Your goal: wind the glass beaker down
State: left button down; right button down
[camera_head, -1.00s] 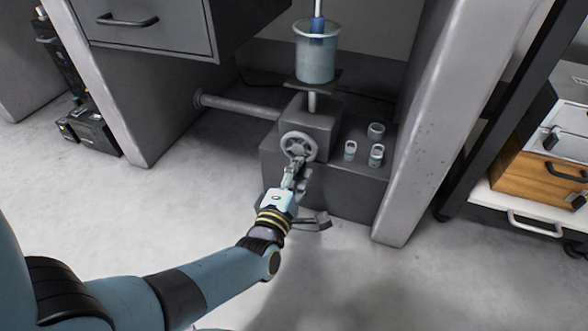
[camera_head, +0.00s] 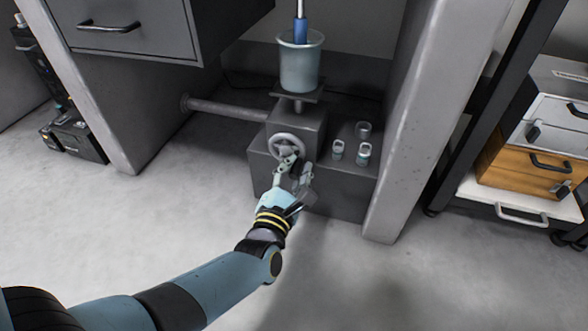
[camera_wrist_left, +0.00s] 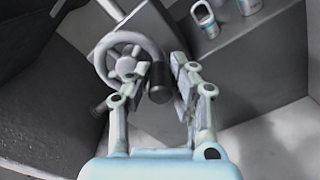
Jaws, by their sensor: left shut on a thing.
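The glass beaker (camera_head: 300,68) stands upright on a small dark platform (camera_head: 311,97) above a grey jack housing (camera_head: 304,122). A short piece of shaft shows under the platform. A blue-ended rod (camera_head: 300,31) hangs from above, with its lower end at the beaker's mouth. A grey spoked handwheel (camera_head: 286,136) is on the housing's front. In the left wrist view the wheel (camera_wrist_left: 126,66) has a dark handle knob (camera_wrist_left: 158,86) between my fingers. My left gripper (camera_head: 291,168) is shut on that knob, at the wheel's lower edge. My right gripper is out of view.
Several small lidded jars (camera_head: 363,152) stand on the base to the right of the housing. A horizontal pipe (camera_head: 225,109) runs left from the housing. Grey table legs (camera_head: 405,130) flank the space. A drawer unit (camera_head: 135,28) is at upper left.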

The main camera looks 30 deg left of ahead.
pick_arm(q)
jog(key=shift+s+d+f, duration=0.1)
jog(key=shift+s+f, duration=0.05)
dwell(0.3)
jog(key=c, duration=1.2)
grip_release()
jog(key=shift+o, duration=0.2)
jog(key=shift+r, duration=0.2)
notch_tip(320, 180, up, 10)
jog(key=shift+f, duration=0.1)
